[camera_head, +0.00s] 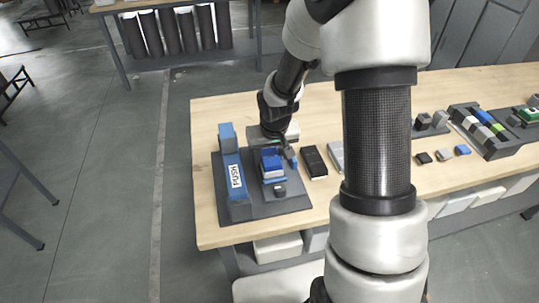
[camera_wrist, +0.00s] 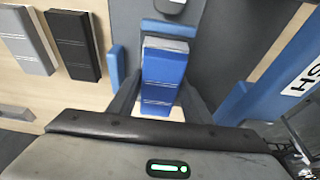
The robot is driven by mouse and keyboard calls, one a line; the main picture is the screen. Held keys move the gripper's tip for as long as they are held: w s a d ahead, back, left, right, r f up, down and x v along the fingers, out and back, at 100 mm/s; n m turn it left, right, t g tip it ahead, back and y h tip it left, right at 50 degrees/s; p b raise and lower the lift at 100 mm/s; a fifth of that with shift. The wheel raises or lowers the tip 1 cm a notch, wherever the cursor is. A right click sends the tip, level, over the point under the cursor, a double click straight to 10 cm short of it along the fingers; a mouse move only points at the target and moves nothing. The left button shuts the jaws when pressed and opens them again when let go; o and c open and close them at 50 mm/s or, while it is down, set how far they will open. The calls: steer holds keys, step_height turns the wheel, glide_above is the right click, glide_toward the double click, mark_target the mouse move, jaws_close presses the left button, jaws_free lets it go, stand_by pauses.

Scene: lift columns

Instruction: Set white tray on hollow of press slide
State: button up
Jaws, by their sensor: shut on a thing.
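The white tray (camera_wrist: 160,113) shows as a pale edge between my fingers in the wrist view, under a blue block (camera_wrist: 165,72). My gripper (camera_wrist: 160,101) is shut on the tray, with one grey finger on each side. In the head view, the tray (camera_head: 274,173) is a thin white band below the blue top, and my gripper (camera_head: 279,145) reaches in from behind. They are over the dark press base (camera_head: 295,203), beside the blue upright marked PUSH (camera_head: 232,172). The slide's hollow is hidden beneath the load; I cannot tell whether the tray touches it.
A black block (camera_head: 313,161) and a light grey block (camera_head: 337,157) lie on the wooden table right of the press. Farther right are small blocks and a dark rack (camera_head: 487,132) with coloured pieces. My arm hides the table's middle.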

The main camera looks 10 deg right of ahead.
steer(key=o, duration=1.5)
steer(key=shift+c, duration=0.2)
steer(key=shift+r+p, duration=2.5)
steer(key=shift+r, duration=1)
